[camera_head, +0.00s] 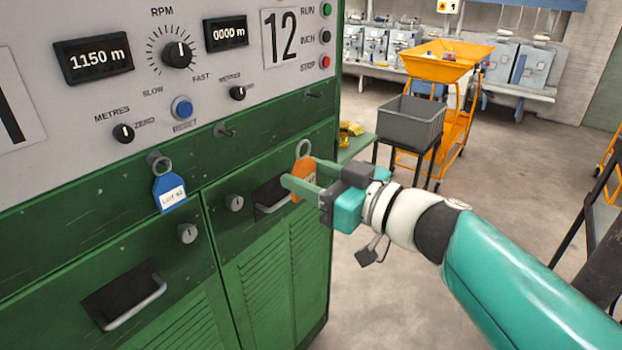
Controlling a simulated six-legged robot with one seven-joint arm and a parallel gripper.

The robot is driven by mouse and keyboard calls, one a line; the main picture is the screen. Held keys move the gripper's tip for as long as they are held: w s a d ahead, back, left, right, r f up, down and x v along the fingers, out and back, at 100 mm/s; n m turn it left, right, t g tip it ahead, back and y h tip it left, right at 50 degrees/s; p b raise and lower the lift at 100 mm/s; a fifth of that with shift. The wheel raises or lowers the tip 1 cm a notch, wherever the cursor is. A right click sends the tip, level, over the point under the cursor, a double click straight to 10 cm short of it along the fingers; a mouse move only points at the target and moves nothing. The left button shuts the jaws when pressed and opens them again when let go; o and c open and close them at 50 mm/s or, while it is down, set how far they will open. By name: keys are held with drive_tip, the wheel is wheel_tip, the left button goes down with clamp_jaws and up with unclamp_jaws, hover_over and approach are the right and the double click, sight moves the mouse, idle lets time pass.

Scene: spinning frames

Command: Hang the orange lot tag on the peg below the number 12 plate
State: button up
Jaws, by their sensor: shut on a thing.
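The orange lot tag (297,191) is held in my gripper (303,176). It hangs upright with its loop (302,149) on top. My green fingers are shut on its body and hide part of it. The number 12 plate (281,36) is at the top right of the machine panel. A bare peg (313,95) sticks out of the green strip below the plate and a little to its right. In the picture the tag's loop is below that peg and apart from it. The depth gap between tag and cabinet is hard to tell.
A blue tag (170,192) hangs on a left peg (155,159). Another bare peg (225,131) is between them.

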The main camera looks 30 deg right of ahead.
drive_tip(key=shift+s, duration=0.1)
drive_tip(key=v, duration=0.7)
drive_tip(key=shift+s, duration=0.15)
idle(0.5)
drive_tip(key=shift+d, duration=0.1)
idle(0.7)
